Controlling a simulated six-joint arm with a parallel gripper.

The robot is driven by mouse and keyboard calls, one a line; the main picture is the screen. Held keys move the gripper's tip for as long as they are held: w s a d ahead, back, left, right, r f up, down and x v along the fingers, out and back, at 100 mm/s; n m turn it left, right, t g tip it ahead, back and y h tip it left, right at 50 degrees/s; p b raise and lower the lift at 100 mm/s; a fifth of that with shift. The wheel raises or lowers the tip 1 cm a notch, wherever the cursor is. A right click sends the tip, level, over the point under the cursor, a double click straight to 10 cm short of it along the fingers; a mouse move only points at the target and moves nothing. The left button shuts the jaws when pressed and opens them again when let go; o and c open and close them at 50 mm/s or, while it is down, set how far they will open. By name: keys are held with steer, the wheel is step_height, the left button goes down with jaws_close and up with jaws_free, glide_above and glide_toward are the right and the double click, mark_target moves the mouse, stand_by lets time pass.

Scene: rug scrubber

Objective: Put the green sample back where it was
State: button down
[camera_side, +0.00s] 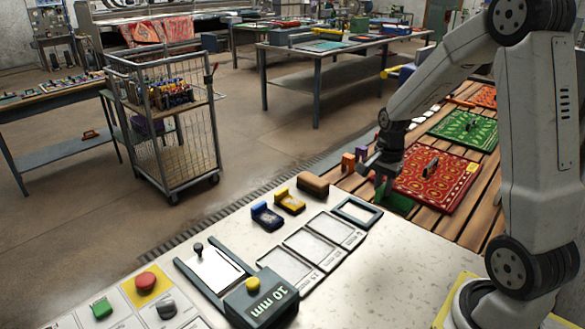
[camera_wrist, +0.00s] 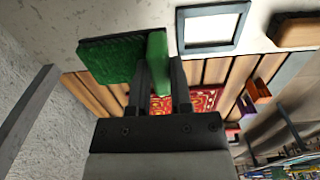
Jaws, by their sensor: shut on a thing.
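The green sample (camera_side: 397,200) is a flat green fuzzy pad with a dark edge and an upright green grip. In the wrist view the pad (camera_wrist: 110,62) lies left of the fingers, tilted. My gripper (camera_wrist: 160,66) is shut on the green grip between its two dark fingers. In the side view my gripper (camera_side: 382,172) holds the sample beside the slatted wooden surface, near the white table's far edge; its exact height is unclear. A dark square frame (camera_side: 357,211) with a pale, empty inside lies on the white table, left of the sample; it also shows in the wrist view (camera_wrist: 212,27).
A blue sample (camera_side: 267,216), a yellow sample (camera_side: 289,201) and a brown block (camera_side: 313,185) stand left of the frame. Outlined panels (camera_side: 318,243) lie in front. A red rug (camera_side: 436,181) and orange (camera_side: 348,162) and purple (camera_side: 361,152) blocks are near my gripper.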

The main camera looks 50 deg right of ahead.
steer(key=shift+w+a, duration=0.1)
steer(key=w+a+n, duration=0.5)
steer(key=a+n, duration=0.6)
steer(key=a, duration=0.1)
steer(key=w+a+n, duration=0.5)
steer(key=a+n, duration=0.6)
steer(key=a, duration=0.2)
steer(key=shift+w+a+n, duration=0.3)
steer(key=shift+w, duration=0.1)
steer(key=shift+r, duration=0.1)
steer(key=w+f, duration=0.2)
steer(key=w, duration=0.2)
steer(key=w+a+f, duration=0.1)
steer(key=w+f, duration=0.2)
steer(key=w, duration=0.1)
steer(key=w+f, duration=0.3)
steer(key=w, duration=0.1)
steer(key=shift+w+a+f, duration=0.1)
steer(key=shift+w+a, duration=0.05)
steer(key=shift+w+f, duration=0.55)
